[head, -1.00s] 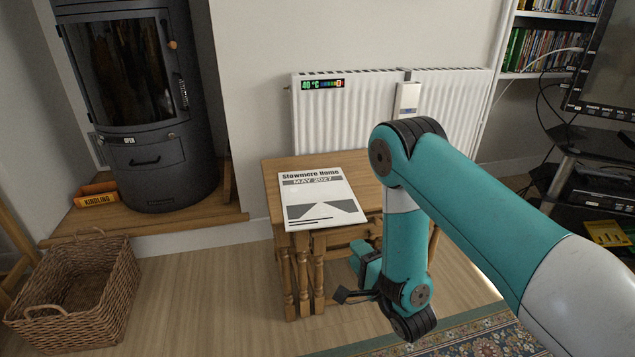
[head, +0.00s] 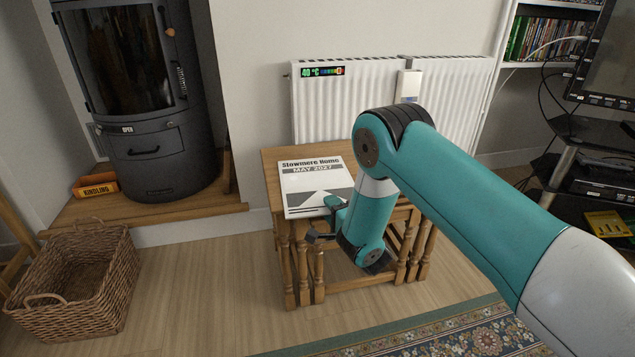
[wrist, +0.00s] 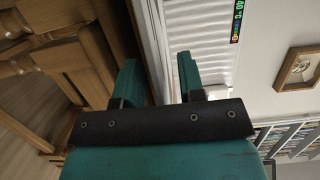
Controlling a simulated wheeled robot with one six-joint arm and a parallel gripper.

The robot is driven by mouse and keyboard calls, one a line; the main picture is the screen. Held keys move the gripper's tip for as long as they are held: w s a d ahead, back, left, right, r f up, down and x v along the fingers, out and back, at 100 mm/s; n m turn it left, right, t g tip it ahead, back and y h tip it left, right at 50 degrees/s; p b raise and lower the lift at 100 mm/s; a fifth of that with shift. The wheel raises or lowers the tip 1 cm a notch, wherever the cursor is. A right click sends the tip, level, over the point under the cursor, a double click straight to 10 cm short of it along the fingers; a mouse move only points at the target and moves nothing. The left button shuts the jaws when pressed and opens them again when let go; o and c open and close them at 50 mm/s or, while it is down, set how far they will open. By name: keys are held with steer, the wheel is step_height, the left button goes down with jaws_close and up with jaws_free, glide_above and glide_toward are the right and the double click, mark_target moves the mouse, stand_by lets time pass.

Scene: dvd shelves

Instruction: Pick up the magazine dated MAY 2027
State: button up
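The magazine (head: 315,187), titled Stowmere Home and dated MAY 2027, lies flat on the small wooden table (head: 383,188). It is white with a grey date band and a grey picture.
A white radiator (head: 350,102) stands behind the table. A stove (head: 150,110) and a wicker basket (head: 75,283) are to the left. A TV stand (head: 580,155) is at the right. Open wooden floor (head: 190,290) lies left of the table, and a patterned rug (head: 430,335) in front.

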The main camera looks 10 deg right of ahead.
steer(key=shift+w, duration=0.1)
jaws_close()
steer(key=shift+r, duration=0.15)
